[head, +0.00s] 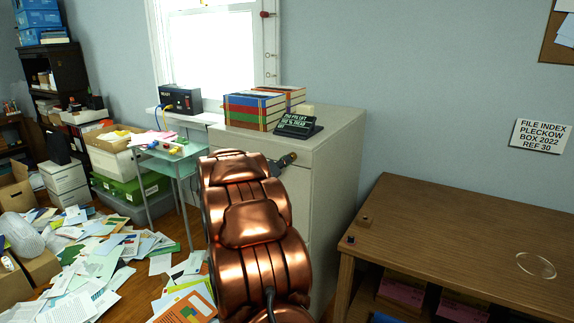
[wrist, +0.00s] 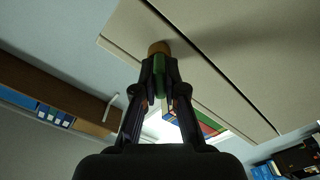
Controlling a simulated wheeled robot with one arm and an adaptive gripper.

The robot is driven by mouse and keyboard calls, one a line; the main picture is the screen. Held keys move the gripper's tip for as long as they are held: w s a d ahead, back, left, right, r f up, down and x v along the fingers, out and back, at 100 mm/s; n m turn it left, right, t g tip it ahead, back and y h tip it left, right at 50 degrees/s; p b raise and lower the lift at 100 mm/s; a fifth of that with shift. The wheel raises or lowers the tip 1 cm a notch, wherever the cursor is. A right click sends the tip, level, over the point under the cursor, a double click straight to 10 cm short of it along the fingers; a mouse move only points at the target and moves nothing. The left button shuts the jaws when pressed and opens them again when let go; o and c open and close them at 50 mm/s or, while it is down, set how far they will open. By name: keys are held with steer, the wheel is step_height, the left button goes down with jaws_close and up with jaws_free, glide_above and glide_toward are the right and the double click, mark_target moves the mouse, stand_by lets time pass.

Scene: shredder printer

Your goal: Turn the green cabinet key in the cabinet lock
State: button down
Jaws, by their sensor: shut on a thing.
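The green cabinet key (wrist: 159,78) is between my gripper's fingertips (wrist: 160,68) in the wrist view. My gripper is shut on it. The key's front end meets the round brass cabinet lock (wrist: 158,47) on the pale cabinet's face. How deep the key sits in the lock is hidden. In the head view the pale cabinet (head: 338,150) stands at the centre, and the brass lock (head: 288,159) shows near its top. My dark gripper (head: 275,166) is right beside the lock, partly behind my copper arm. The key cannot be made out there.
A wooden desk (head: 460,225) is at the right. A small glass side table (head: 165,152) stands left of my arm. Papers (head: 100,255) litter the floor at the left.

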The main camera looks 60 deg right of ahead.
steer(key=shift+m+b, duration=0.65)
steer(key=shift+m, duration=0.75)
steer(key=shift+m+b, duration=1.05)
steer(key=shift+m, duration=0.25)
steer(key=c, duration=0.8)
jaws_free()
steer(key=shift+c, duration=0.2)
steer(key=shift+a, duration=0.1)
steer(key=shift+s+a+p, duration=0.15)
steer(key=shift+a+p, duration=1.5)
steer(key=shift+a, duration=1.25)
